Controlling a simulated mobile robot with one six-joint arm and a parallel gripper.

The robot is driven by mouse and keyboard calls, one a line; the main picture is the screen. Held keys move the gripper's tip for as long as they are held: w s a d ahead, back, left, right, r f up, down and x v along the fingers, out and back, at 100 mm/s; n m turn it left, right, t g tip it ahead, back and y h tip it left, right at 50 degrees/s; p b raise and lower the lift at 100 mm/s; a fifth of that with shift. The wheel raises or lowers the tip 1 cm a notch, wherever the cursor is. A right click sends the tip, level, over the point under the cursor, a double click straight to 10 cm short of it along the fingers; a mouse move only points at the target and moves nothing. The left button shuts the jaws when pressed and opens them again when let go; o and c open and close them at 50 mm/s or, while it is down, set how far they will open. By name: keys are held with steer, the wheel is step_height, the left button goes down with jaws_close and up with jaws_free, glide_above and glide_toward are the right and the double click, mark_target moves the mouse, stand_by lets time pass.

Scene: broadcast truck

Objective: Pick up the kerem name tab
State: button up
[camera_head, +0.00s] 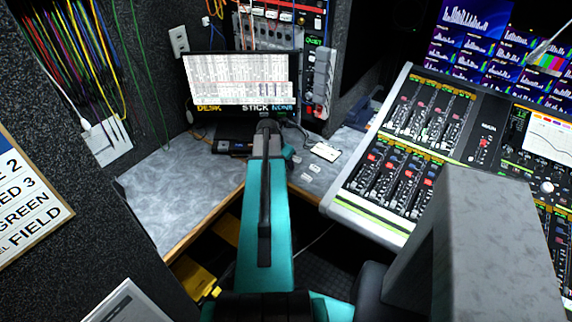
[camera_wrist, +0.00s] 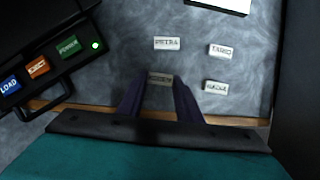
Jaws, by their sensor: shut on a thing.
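The kerem name tab (camera_wrist: 160,79) is a small pale tab in the wrist view, darker than the other tabs, its lettering dim. My gripper (camera_wrist: 159,87) has its two dark purple fingers on either side of this tab and is shut on it, at or just above the grey desktop. I cannot tell whether the tab is clear of the surface. In the head view my arm reaches over the desk and hides most of the gripper and the tab.
Several other name tabs lie close by: one reading PETRA (camera_wrist: 167,43), one at upper right (camera_wrist: 221,50) and one at lower right (camera_wrist: 215,87). A black box with coloured buttons (camera_wrist: 50,55) stands left. A monitor (camera_head: 240,80) stands behind; a mixing console (camera_head: 400,150) is right.

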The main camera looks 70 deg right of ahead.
step_height(320, 180, up, 9)
steer(key=b, duration=0.1)
steer(key=shift+r+b, duration=0.2)
steer(key=shift+b, duration=0.15)
stand_by(0.3)
stand_by(0.4)
steer(key=shift+w+a, duration=0.1)
